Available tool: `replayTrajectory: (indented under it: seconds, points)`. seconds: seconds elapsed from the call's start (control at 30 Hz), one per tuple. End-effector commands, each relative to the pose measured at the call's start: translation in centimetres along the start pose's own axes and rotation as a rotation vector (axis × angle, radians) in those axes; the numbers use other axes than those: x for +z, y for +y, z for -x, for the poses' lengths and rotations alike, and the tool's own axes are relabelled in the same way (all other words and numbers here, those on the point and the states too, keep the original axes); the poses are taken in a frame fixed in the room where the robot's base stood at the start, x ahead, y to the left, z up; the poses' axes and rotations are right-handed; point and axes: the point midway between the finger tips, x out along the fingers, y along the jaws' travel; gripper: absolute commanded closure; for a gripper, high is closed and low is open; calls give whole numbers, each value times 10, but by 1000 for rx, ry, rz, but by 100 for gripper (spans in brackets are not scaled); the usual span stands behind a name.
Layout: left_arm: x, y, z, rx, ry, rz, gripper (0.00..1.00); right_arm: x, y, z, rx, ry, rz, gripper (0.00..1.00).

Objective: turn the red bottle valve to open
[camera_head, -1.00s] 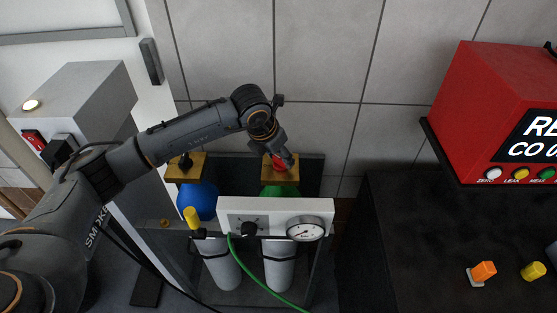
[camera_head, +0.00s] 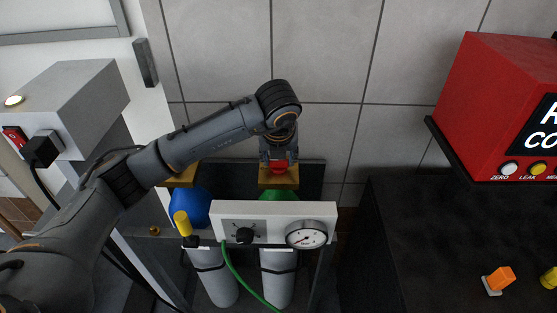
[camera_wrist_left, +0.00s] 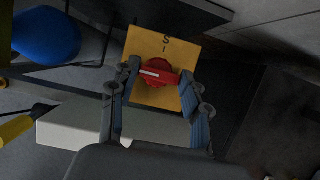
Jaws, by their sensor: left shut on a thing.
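The red bottle valve (camera_head: 278,168) sits on a yellow plate (camera_head: 279,183) above the green-topped bottle (camera_head: 279,195). In the left wrist view the red valve (camera_wrist_left: 157,73) is round with a white bar across it, and the yellow plate (camera_wrist_left: 162,42) carries markings, an "S" among them. My left gripper (camera_head: 278,163) comes down from above onto the valve. In the left wrist view its two fingers (camera_wrist_left: 158,84) stand on either side of the valve, shut on it. My right gripper is not in view.
A blue-topped bottle (camera_head: 190,206) stands to the left. A white panel (camera_head: 267,209) with a knob and gauge (camera_head: 307,235) is in front, with a green hose (camera_head: 233,271).

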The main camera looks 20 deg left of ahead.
Motion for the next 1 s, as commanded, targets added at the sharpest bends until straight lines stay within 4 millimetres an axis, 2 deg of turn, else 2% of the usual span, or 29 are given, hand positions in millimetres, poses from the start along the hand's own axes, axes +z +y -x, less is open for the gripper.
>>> replayTrajectory:
  seconds: [0.5,0.53,0.63,1.0]
  points:
    - [-1,0,0,8,3,18,85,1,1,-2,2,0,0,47]
    - [-1,0,0,8,3,18,49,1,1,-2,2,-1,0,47]
    - [-1,0,0,8,2,17,30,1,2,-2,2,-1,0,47]
    - [0,0,4,6,0,16,30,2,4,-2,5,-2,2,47]
